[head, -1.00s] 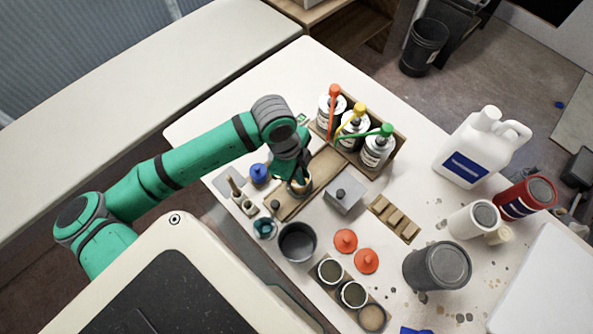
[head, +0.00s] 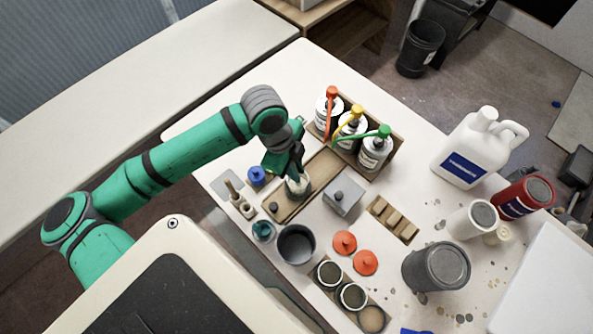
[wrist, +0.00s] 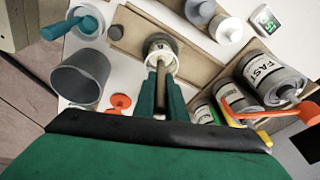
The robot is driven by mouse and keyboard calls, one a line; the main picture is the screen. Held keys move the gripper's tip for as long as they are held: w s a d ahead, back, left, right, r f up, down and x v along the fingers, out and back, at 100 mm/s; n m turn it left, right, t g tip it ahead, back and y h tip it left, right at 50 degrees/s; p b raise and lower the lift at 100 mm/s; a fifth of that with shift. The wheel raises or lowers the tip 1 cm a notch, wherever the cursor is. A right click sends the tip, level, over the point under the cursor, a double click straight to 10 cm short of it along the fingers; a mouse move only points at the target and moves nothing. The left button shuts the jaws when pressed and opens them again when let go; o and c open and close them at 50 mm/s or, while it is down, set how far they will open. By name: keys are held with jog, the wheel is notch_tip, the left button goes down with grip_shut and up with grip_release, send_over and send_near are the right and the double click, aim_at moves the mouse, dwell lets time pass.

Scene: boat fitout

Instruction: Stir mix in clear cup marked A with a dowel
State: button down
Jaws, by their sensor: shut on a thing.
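My gripper (wrist: 161,85) is shut on a thin brown dowel (wrist: 160,82), which runs between the fingers. The dowel's far end reaches into the mouth of the clear cup (wrist: 152,41) in the wrist view; how deep it sits is hidden. The cup stands on a wooden board, and pale mix shows inside. In the head view the gripper (head: 296,168) is right above the cup (head: 299,188) and partly covers it. No letter A can be read on the cup.
Three pump bottles with red, yellow and green heads (head: 352,124) stand in a wooden rack behind the cup. A grey box (head: 343,195), a dark grey cup (head: 296,244), a blue-lidded jar (head: 257,176) and orange lids (head: 345,242) stand close by. A white jug (head: 465,160) is farther right.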

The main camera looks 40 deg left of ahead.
jog(key=shift+d+v, duration=0.15)
jog(key=shift+v, duration=1.25)
jog(key=shift+d+v, duration=0.15)
jog(key=shift+v, duration=1.2)
jog(key=shift+w, duration=0.1)
jog(key=shift+r, duration=0.15)
jog(key=shift+w+d+v, duration=0.15)
jog(key=shift+v, duration=0.8)
jog(key=shift+w+d+v, duration=0.1)
jog(key=shift+d+v, duration=0.05)
jog(key=shift+v, duration=0.75)
